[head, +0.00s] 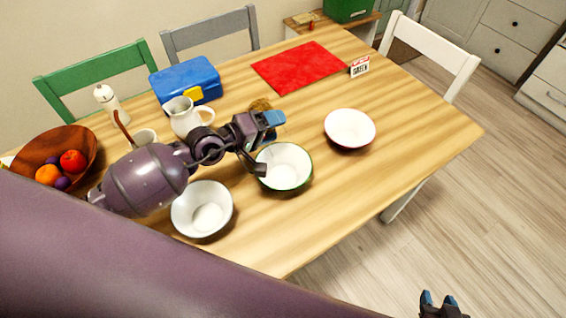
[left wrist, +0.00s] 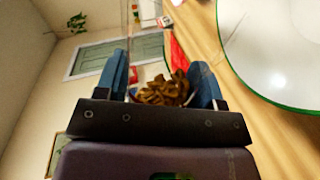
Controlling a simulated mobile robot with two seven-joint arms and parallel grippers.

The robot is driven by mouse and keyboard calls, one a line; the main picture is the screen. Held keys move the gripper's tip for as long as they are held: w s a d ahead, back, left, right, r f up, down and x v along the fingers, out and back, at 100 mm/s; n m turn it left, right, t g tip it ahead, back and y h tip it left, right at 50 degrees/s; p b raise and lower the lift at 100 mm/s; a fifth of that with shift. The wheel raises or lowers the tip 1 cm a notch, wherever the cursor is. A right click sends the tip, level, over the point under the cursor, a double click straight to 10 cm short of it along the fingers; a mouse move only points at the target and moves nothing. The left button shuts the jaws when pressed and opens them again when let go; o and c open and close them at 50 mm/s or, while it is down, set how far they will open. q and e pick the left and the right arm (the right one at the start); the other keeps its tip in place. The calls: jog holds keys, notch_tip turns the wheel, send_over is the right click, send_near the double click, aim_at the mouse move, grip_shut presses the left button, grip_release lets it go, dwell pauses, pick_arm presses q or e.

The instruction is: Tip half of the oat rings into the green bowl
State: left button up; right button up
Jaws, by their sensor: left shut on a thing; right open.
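My left gripper (head: 272,122) is shut on a clear container of brown oat rings (left wrist: 163,92). In the head view the oat rings (head: 260,104) show just behind the blue fingertips, and the container's clear walls are hard to make out. The green bowl (head: 287,178), white inside with a green rim, stands on the table just below the gripper in the picture. Its inside looks empty. In the left wrist view the green bowl (left wrist: 270,60) fills the upper right, beside the held container. My right gripper (head: 440,302) is open and empty at the bottom edge of the head view.
A white bowl (head: 202,208) and a dark-red-sided bowl (head: 350,126) flank the green bowl. A cream jug (head: 184,118), blue box (head: 187,80), mug (head: 146,137) and wooden fruit bowl (head: 78,140) stand left. A "GREEN" sign (head: 360,68) stands by the red mat (head: 300,68).

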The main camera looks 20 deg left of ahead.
pick_arm(q)
jog(key=shift+d+r, duration=0.1)
jog(key=shift+r, duration=0.1)
dwell(0.6)
jog(key=shift+s+r+m+p, duration=0.15)
jog(key=shift+m+p, duration=0.25)
jog(key=shift+p, duration=0.1)
jog(key=shift+d+r, duration=0.1)
jog(key=shift+d, duration=0.05)
dwell(0.9)
jog(key=shift+s+d+r+m+p, duration=0.1)
jog(key=shift+s+r+m+p, duration=0.05)
jog(key=shift+m+p, duration=0.35)
dwell(0.3)
jog(key=shift+s+d+r+m+t+y, duration=0.15)
jog(key=shift+m+t+y, duration=0.15)
dwell(1.1)
